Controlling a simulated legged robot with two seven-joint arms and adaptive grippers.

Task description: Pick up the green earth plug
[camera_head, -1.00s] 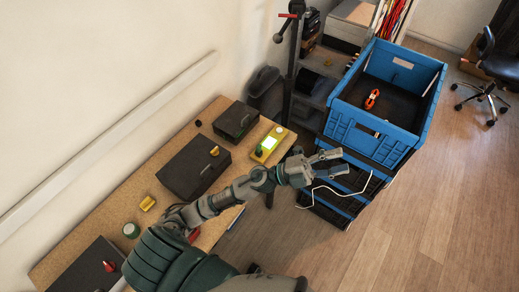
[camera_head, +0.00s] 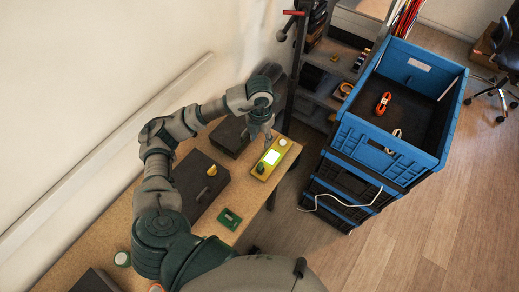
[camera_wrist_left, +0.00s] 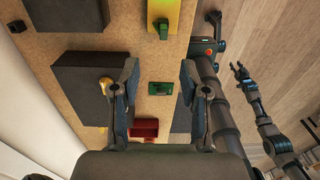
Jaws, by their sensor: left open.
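The green earth plug (camera_head: 230,218) lies on the wooden table, right of the large dark box. In the left wrist view the green plug (camera_wrist_left: 161,88) shows below and between my open fingers, apart from both. My left gripper (camera_head: 269,134) is above the table near the yellow device; its fingers show better in the left wrist view (camera_wrist_left: 160,90), spread wide and empty. My right gripper (camera_wrist_left: 240,70) shows small at the right of the left wrist view, with its fingers apart.
The yellow device (camera_head: 271,158) with a lit screen is near the table's right edge. A large dark box (camera_head: 200,187) stands left of the plug. A red block (camera_wrist_left: 145,128) lies near it in the wrist view. A blue crate (camera_head: 390,150) stands right of the table.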

